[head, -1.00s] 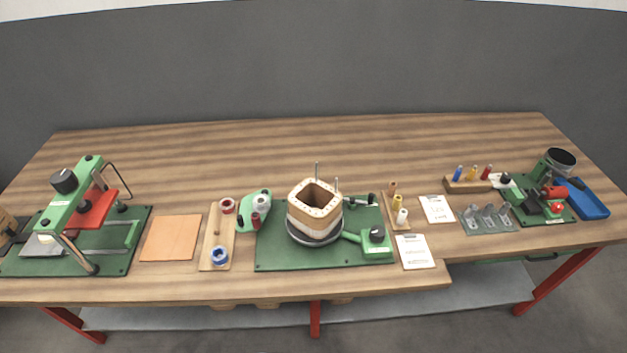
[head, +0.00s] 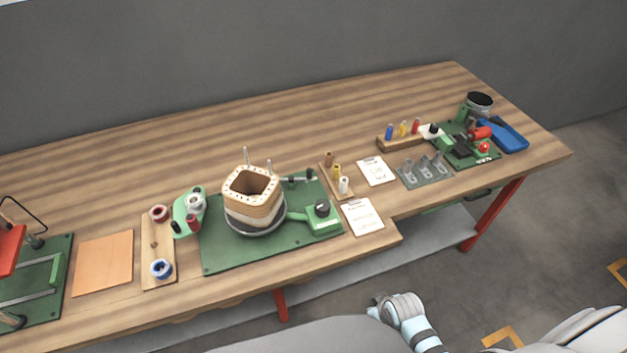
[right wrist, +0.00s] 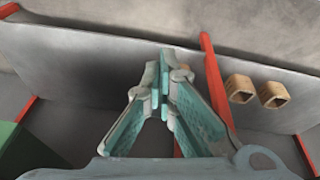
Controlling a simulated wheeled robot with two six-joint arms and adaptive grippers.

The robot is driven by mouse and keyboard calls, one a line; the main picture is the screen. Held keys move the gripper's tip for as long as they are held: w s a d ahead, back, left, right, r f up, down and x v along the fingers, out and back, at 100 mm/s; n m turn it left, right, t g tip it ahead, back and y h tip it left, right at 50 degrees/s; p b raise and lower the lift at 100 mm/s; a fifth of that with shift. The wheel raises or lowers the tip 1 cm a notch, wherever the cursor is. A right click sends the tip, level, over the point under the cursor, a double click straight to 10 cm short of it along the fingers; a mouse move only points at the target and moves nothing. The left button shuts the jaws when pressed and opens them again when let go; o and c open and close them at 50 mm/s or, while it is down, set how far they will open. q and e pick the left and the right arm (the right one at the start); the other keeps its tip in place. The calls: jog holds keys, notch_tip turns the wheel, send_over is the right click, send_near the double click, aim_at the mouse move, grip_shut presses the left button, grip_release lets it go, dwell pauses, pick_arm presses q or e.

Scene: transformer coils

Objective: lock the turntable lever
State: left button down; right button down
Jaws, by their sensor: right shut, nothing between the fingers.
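The turntable (head: 258,231) is a dark round disc on a green base plate (head: 225,256), in the middle of the head view. A square wooden coil form (head: 254,214) with a pale wound band sits on it. The green lever (head: 296,216) runs from the disc's right side toward a green block (head: 324,222) with a black knob (head: 322,207); I cannot tell whether they engage. My right gripper (right wrist: 162,88) is shut and empty in the right wrist view, away from the turntable. My left gripper is not in view.
A spool board (head: 157,245) stands left of the base plate. A peg board (head: 333,181) and a paper card (head: 362,216) lie to its right. The right wrist view shows a grey shelf (right wrist: 80,60), red bars (right wrist: 214,80) and two wooden square tubes (right wrist: 240,88). The table's back is clear.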

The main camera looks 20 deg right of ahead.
jog(key=w+a+r+n+t+y+b, duration=0.15)
jog(key=w+r, duration=0.25)
jog(key=r, duration=0.5)
jog(key=w+a+r+n+t, duration=0.1)
jog(key=w+a+r+n, duration=0.15)
jog(key=r, duration=0.75)
jog(key=w+a+r+n+y, duration=0.2)
jog(key=w+r+n, duration=0.6)
jog(key=w+r, duration=0.5)
jog(key=shift+w+a+t, duration=0.35)
jog(key=shift+w+t, duration=0.1)
jog(key=shift+w, duration=0.45)
